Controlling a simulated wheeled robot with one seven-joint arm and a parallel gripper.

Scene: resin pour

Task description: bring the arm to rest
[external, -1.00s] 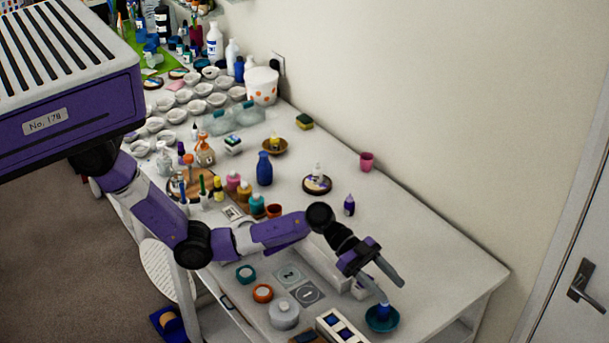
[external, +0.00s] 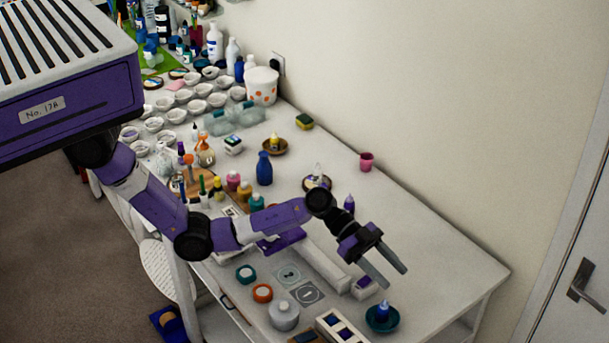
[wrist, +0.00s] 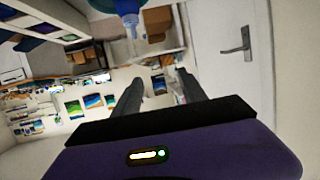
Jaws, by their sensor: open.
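My gripper (external: 390,275) is open and empty in the external view, raised above the front right part of the white table (external: 440,262). Its two grey fingers point down and to the right. A small blue bottle (external: 382,309) stands upright in a teal dish (external: 383,320) just below and in front of the fingertips, apart from them. In the wrist view my gripper (wrist: 160,90) shows two dark fingers with a gap and nothing held between them. A blue bottle with a clear nozzle (wrist: 128,18) shows at the top of that view.
A white tray with dark squares (external: 340,330), a grey lidded jar (external: 284,316) and an orange ring-shaped lid (external: 262,293) lie left of the dish. Several bottles and bowls crowd the table's far end. The right part of the table is clear. A wall runs along the back.

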